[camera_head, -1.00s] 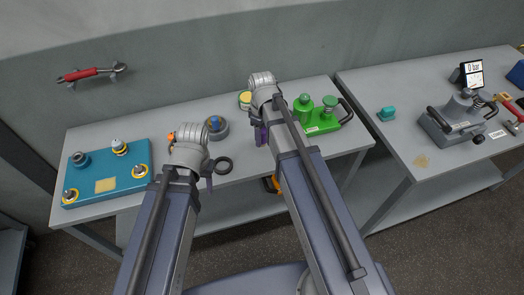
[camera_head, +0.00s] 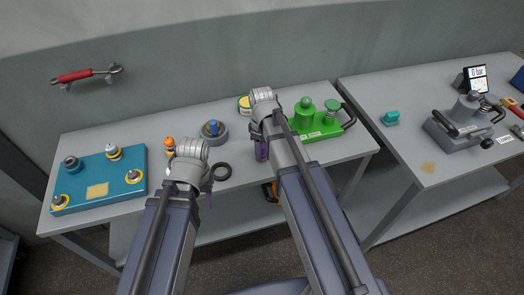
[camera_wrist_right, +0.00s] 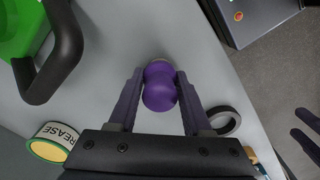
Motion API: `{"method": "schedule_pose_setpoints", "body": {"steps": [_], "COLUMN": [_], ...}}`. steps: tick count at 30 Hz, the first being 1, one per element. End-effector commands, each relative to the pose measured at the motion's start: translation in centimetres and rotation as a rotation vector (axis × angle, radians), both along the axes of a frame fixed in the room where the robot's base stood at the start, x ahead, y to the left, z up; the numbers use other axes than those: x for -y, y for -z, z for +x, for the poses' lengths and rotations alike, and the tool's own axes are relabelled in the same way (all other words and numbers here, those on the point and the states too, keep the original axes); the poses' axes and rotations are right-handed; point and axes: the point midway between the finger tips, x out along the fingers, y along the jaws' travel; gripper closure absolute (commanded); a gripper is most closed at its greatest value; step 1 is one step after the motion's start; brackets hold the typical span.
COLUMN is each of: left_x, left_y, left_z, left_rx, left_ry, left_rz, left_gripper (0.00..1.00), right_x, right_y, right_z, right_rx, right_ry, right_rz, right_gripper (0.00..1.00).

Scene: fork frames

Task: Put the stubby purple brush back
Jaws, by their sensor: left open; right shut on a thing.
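The stubby purple brush (camera_wrist_right: 160,88) is between the fingers of my right gripper (camera_wrist_right: 160,78), which is shut on it. In the wrist view I look down on its rounded purple top; its lower end is mostly hidden. In the head view a purple part (camera_head: 262,150) shows beside my right wrist, over the front part of the left table. I cannot tell whether the brush touches the table. My left gripper (camera_head: 210,190) is open, mostly hidden behind its own arm, near the table's front edge and left of the brush. No thing shows in it.
On the left table (camera_head: 300,158) are a teal fixture (camera_head: 98,180), an orange-topped item (camera_head: 169,148), a grey dish (camera_head: 222,138) with a blue piece, a black ring (camera_head: 221,171), a grease tin (camera_wrist_right: 50,143) and a green fixture (camera_head: 325,130). The right table (camera_head: 400,150) holds a grey fixture (camera_head: 455,128).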

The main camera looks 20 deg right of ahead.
Motion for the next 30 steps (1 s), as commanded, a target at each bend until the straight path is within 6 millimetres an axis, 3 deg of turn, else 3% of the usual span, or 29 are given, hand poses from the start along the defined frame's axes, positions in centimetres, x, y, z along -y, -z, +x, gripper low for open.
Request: {"method": "schedule_pose_setpoints", "body": {"steps": [2,3,11,22,30], "left_x": [0.0,0.0,0.0,0.0,0.0], "left_y": [0.4,0.4,0.3,-0.1,-2.3], "left_z": [0.0,0.0,0.0,0.0,0.0], "left_rx": [0.000,0.000,0.000,0.000,0.000], "left_ry": [0.000,0.000,0.000,0.000,0.000], "left_rz": [0.000,0.000,0.000,0.000,0.000], "left_gripper": [0.50,0.50,0.50,0.50,0.50], "right_x": [0.0,0.0,0.0,0.0,0.0], "right_y": [0.4,0.4,0.3,-0.1,-2.3], "right_z": [0.0,0.0,0.0,0.0,0.0], "right_rx": [0.000,0.000,0.000,0.000,0.000], "right_ry": [0.000,0.000,0.000,0.000,0.000], "right_rz": [0.000,0.000,0.000,0.000,0.000], "right_gripper": [1.00,0.50,0.21,0.21,0.21]}}
